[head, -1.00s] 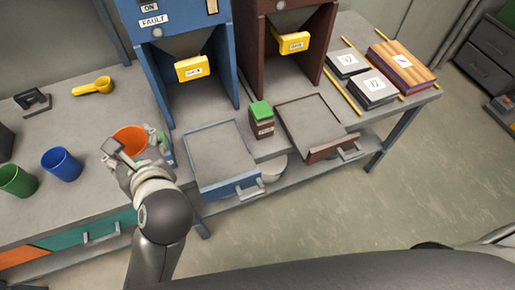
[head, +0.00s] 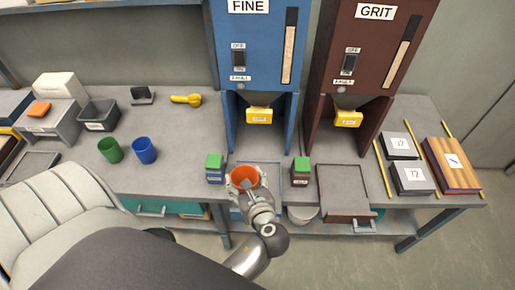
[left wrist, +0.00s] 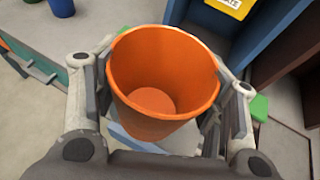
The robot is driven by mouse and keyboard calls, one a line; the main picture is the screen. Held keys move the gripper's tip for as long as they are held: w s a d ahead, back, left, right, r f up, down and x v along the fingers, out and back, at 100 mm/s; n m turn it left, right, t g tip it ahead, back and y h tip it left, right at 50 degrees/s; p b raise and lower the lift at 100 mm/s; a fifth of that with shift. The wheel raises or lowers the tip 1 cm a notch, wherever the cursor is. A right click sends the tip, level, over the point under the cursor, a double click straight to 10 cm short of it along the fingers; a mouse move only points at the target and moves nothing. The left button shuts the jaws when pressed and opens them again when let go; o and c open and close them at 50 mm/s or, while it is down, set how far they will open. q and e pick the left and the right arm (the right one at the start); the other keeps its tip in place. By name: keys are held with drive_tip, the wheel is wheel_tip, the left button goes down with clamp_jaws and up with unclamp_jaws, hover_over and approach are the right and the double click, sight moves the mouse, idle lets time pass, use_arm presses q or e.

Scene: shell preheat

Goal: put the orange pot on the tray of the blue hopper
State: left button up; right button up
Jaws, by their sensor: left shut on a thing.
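The orange pot (head: 244,175) is upright and empty, with its open mouth up. My left gripper (head: 245,184) is shut on it, with a finger on either side; the pot also fills the middle of the left wrist view (left wrist: 160,85). The blue hopper (head: 252,45) stands behind, with a yellow gate (head: 259,115) above its tray (head: 272,172). The pot is over the left part of this tray. I cannot tell whether its base touches it, as the pot and gripper hide that spot. My right gripper is not in view.
Green-topped boxes stand left (head: 215,169) and right (head: 301,171) of the blue tray. The brown hopper (head: 370,50) and its tray (head: 343,190) are to the right. A green cup (head: 110,150) and a blue cup (head: 144,151) stand to the left. The tray's right part is clear.

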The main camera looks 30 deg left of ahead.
use_arm(q)
drive_tip(key=shift+s+a, duration=0.15)
drive_tip(key=shift+s, duration=0.2)
drive_tip(key=shift+f, duration=0.3)
drive_tip(key=w+a+f+b, duration=0.1)
drive_tip(key=w+f+b, duration=0.3)
drive_tip(key=b, duration=0.4)
drive_tip(key=w+a+f+b, duration=0.1)
drive_tip(key=w+f+b, duration=0.3)
drive_tip(key=b, duration=0.4)
drive_tip(key=w+a+f+b, duration=0.2)
drive_tip(key=w+f+b, duration=0.3)
drive_tip(key=b, duration=0.3)
drive_tip(key=shift+w, duration=0.15)
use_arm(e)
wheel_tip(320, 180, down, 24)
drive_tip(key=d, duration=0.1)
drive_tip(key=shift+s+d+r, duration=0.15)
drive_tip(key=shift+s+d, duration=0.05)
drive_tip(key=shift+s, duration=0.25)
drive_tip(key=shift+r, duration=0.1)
use_arm(q)
drive_tip(key=o, duration=1)
drive_tip(key=shift+f, duration=0.15)
drive_tip(key=shift+o, duration=0.2)
